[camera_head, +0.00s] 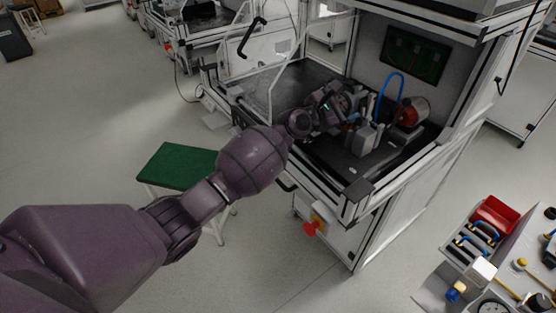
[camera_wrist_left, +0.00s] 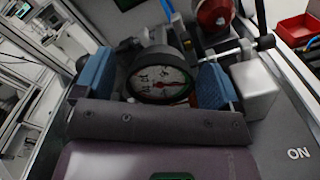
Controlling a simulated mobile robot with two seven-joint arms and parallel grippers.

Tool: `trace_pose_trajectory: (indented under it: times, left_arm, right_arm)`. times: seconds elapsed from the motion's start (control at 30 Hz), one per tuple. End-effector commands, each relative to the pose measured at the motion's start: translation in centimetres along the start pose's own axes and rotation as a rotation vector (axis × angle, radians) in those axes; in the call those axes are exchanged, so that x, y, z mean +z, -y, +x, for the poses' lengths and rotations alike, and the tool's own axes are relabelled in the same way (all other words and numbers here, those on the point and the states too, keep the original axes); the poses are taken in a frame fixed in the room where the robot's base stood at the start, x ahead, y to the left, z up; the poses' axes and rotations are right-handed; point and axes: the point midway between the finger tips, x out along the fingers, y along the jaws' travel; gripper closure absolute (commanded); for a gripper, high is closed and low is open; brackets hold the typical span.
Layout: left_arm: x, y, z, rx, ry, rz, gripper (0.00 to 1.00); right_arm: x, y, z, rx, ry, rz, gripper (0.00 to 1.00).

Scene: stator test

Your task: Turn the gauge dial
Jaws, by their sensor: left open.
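The gauge (camera_wrist_left: 160,80) shows in the left wrist view as a round dark-rimmed dial with a pale face, markings and a red needle. My left gripper (camera_wrist_left: 155,68) is open, with one blue-padded finger on each side of the gauge. I cannot tell whether the pads touch its rim. In the head view my left gripper (camera_head: 338,104) reaches into the white-framed test station (camera_head: 352,208), and the gauge is hard to make out behind it. My right gripper is in neither view.
A pale grey block (camera_wrist_left: 255,88) stands close right of the right finger. A red round part (camera_head: 412,111) and a blue hose (camera_head: 384,84) are beyond the gripper. A green-topped stool (camera_head: 180,165) stands outside the station. A red bin (camera_head: 494,214) is at the right.

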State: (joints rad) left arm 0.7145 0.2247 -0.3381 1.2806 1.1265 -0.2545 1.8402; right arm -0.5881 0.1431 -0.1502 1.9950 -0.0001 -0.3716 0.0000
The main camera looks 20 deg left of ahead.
Motion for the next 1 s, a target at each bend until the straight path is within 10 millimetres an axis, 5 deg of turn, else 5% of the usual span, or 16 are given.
trace_pose_trajectory:
  times: [0.17, 0.8, 1.0]
  left_arm:
    - [0.0, -0.1, -0.4, 0.001, -0.002, -0.147, 0.11]
    - [0.0, -0.1, -10.8, 0.001, -0.001, -0.140, 0.11]
    - [0.1, 0.0, -11.1, 0.004, -0.009, 0.069, 0.11]
  right_arm:
    - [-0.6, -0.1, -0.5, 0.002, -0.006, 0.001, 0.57]
    - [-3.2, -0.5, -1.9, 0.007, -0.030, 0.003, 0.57]
    - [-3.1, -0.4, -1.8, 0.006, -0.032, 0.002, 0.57]
